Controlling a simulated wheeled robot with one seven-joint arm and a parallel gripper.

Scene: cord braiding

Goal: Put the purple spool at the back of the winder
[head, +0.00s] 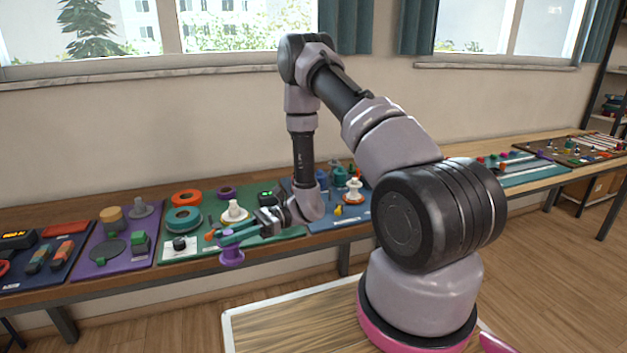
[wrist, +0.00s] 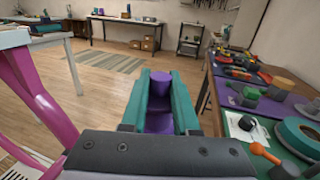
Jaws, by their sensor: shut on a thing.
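The purple spool (head: 232,257) is in my gripper (head: 228,240), held just off the front edge of the bench in the head view. In the wrist view the spool (wrist: 160,122) sits between the two teal fingers of my gripper (wrist: 160,95), which are shut on it. The spool looks roughly upright, with its flange below the fingers. A white stand with a tan upright (head: 234,213) is on the green mat behind my gripper; I cannot tell for sure whether it is the winder.
On the green mat (head: 285,237) are an orange ring (head: 186,198), a teal ring (head: 184,219), another purple piece (head: 226,192) and an orange-knobbed piece (wrist: 258,149). A purple mat (head: 120,262) lies to the left. Floor is open in front of the bench.

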